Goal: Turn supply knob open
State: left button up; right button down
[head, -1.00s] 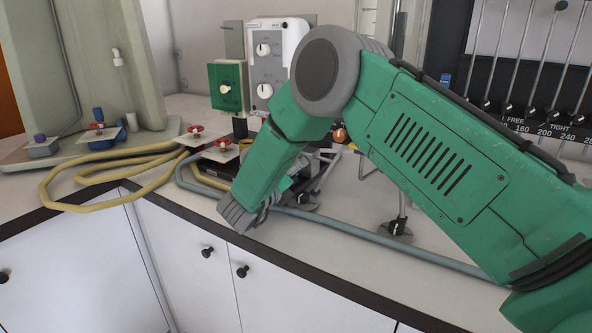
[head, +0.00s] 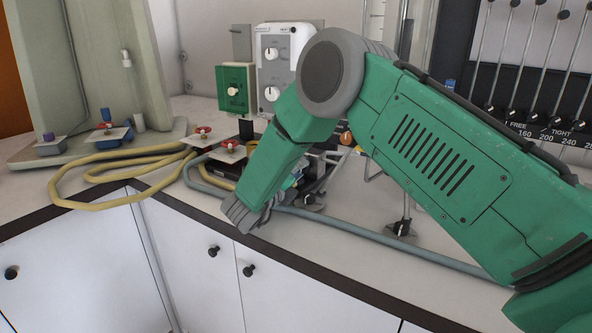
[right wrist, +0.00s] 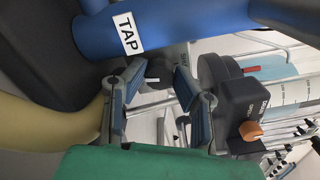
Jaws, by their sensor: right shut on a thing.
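My right gripper (right wrist: 160,90) is shut on a small dark part with a white mark (right wrist: 153,78), just beside a blue cylinder labelled TAP (right wrist: 150,25). Its two fingers stand apart on either side of that part, and I cannot tell whether it is the supply knob. In the head view the right gripper (head: 292,184) is low over the counter, largely hidden behind my green forearm, and its grip cannot be seen there. My left gripper is out of view.
A yellow hose (head: 75,203) loops over the counter at left, near red-knobbed valves (head: 203,131). A green box with a pale knob (head: 233,90) stands beside a white two-dial panel (head: 270,65). A black unit with an orange knob (right wrist: 250,131) is close right of the gripper.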

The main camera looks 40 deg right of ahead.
jog(key=shift+s+d+f+n+p, duration=0.1)
jog(key=shift+d+n+p, duration=0.1)
jog(key=shift+n, duration=0.85)
jog(key=shift+d+f+n+p, duration=0.1)
jog(key=shift+d+n+p, duration=0.05)
jog(key=shift+n, duration=0.9)
jog(key=c, duration=1.6)
grip_release()
jog(key=shift+d, duration=0.1)
jog(key=shift+o, duration=0.2)
jog(key=shift+d, duration=0.25)
jog(key=shift+a, duration=0.45)
jog(key=v, duration=1.1)
jog(key=shift+a, duration=0.25)
